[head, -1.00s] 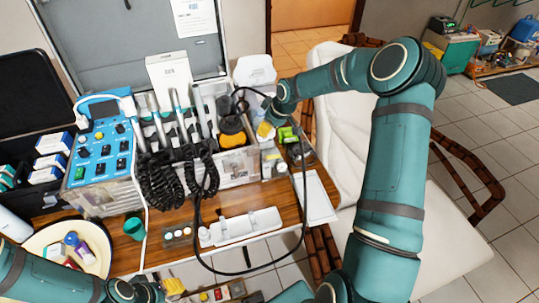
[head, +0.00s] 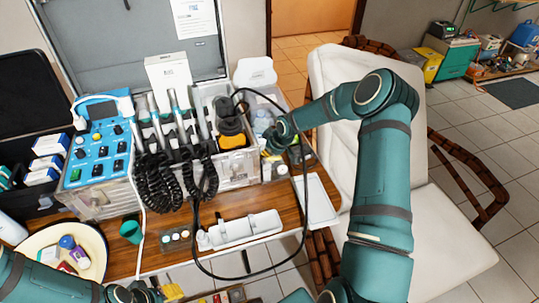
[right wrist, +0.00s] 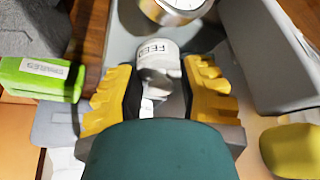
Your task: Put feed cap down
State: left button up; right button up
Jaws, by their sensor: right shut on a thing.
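The feed cap (right wrist: 158,60) is a pale grey-white round piece marked FEED, seen in the right wrist view. It sits between the yellow-padded fingers of my right gripper (right wrist: 160,88), which is shut on it. In the head view my right gripper (head: 270,150) is at the right end of the clear case on the wooden table, and the cap cannot be made out there. My left gripper (head: 160,292) is low at the bottom edge, partly cut off, and its opening is unclear.
A round gauge (right wrist: 175,8) is just beyond the cap. A green SPARES box (right wrist: 42,78) lies left of the fingers, and a grey wall (right wrist: 262,55) rises at right. A white tray (head: 318,203) lies nearby. A black hose (head: 300,235) loops over the table front.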

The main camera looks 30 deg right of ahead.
jog(key=o, duration=0.6)
jog(key=shift+f, duration=0.15)
jog(key=shift+r, duration=0.3)
jog(key=p+v, duration=0.2)
jog(key=v, duration=0.9)
jog(key=shift+s+r, duration=0.2)
jog(key=shift+r, duration=0.15)
